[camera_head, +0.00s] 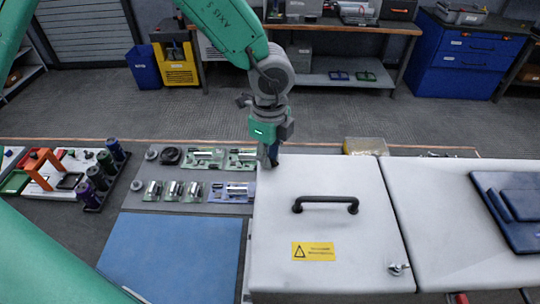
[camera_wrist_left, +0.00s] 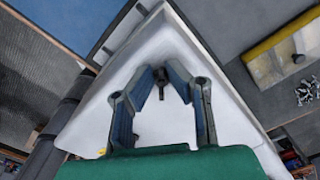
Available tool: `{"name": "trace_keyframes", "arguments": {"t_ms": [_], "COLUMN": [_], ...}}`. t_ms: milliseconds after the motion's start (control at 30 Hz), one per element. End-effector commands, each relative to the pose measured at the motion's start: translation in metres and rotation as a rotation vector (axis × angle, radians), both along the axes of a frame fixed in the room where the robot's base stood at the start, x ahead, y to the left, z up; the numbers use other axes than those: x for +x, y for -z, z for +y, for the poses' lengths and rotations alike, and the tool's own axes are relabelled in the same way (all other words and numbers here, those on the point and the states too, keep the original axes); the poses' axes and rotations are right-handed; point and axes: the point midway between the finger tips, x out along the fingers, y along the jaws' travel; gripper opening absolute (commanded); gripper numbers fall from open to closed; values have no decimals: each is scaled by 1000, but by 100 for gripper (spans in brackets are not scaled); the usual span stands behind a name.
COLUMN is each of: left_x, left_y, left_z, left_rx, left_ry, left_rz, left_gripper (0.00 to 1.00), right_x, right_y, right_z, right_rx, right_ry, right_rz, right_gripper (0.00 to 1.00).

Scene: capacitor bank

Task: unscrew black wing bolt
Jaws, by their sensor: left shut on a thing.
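The black wing bolt (camera_wrist_left: 161,77) shows in the wrist view as a small dark piece on the white lid, between my fingertips. In the head view it is hidden by my gripper. My left gripper (camera_head: 271,160) points down at the back left corner of the white lid (camera_head: 350,250). In the wrist view my left gripper (camera_wrist_left: 161,72) has its blue-lined fingers closed in on the bolt, one on each side. My right gripper is not in view.
The lid has a black handle (camera_head: 325,204), a yellow warning label (camera_head: 313,251) and a metal latch (camera_head: 398,268) at its front right. Left of it lie a blue mat (camera_head: 170,255) and several small parts on boards. A dark blue case (camera_head: 510,205) lies at the right.

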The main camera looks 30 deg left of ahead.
Motion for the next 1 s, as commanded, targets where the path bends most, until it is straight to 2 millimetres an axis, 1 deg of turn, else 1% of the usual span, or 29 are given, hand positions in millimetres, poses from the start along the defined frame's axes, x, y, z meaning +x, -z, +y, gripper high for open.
{"name": "trace_keyframes", "arguments": {"t_ms": [900, 933, 967, 1000], "left_x": [0, 0, 0, 0], "left_y": [1, 1, 1, 0], "left_z": [0, 0, 0, 0], "left_rx": [-1, -1, -1, -1], "left_ry": [2, 2, 2, 2], "left_rz": [-1, -1, -1, -1], "left_gripper": [0, 16, 27, 32], "right_x": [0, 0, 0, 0], "right_y": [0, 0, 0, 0], "right_z": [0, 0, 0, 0], "right_rx": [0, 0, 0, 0], "right_ry": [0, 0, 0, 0], "right_rz": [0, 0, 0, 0], "right_gripper": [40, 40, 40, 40]}}
